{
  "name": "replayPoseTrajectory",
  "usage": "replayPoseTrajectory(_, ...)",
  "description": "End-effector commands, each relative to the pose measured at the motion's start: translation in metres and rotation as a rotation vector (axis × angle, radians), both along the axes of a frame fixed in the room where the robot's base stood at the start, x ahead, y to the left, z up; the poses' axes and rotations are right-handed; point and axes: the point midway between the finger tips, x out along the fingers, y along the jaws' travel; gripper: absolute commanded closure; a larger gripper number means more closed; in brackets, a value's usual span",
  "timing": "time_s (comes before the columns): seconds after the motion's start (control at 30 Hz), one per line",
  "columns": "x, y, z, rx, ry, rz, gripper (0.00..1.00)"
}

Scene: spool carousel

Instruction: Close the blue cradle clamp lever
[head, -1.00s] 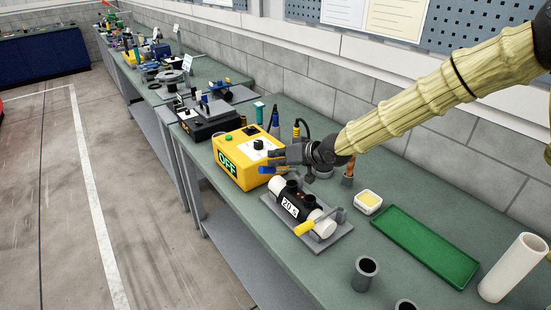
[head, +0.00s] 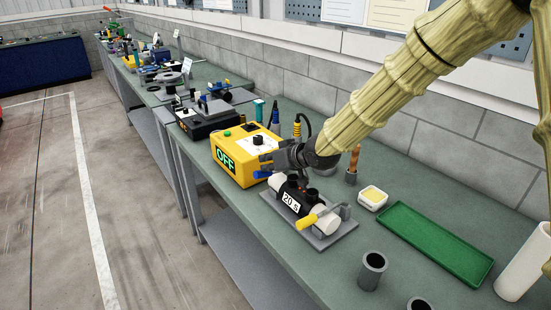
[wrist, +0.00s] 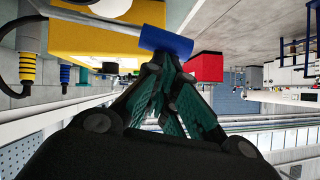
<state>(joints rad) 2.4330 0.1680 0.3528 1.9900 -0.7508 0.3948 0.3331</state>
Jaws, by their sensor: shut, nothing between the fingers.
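The cradle clamp (head: 345,228) sits on the bench with a white pipe and a black coupling (head: 295,196) marked "20 s" across it. Its blue lever handle (head: 262,174) sticks out at the far left end, beside the yellow box. In the wrist view the blue handle (wrist: 166,40) lies just past my fingertips, on a grey metal arm (wrist: 110,23). My gripper (head: 267,160) is shut and empty, above and close to the blue handle. I cannot tell whether it touches. A second lever with a yellow handle (head: 308,220) is at the near end.
A yellow box (head: 235,165) reading "OFF" stands directly behind the clamp. To the right are a small yellow-topped white container (head: 373,196), a green tray (head: 435,243) and a white pipe (head: 523,265). A grey cup (head: 372,270) stands in front.

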Motion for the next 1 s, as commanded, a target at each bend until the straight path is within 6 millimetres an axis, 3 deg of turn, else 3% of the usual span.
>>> replayPoseTrajectory(0.03, -0.002, 0.002, -0.009, -0.014, -0.008, 0.000, 1.00)
replayPoseTrajectory(0.37, -0.009, 0.012, -0.027, -0.033, -0.023, -0.002, 1.00)
replayPoseTrajectory(0.77, -0.010, 0.012, -0.027, -0.032, -0.022, -0.002, 1.00)
replayPoseTrajectory(1.0, -0.010, 0.009, -0.008, -0.031, -0.023, -0.002, 1.00)
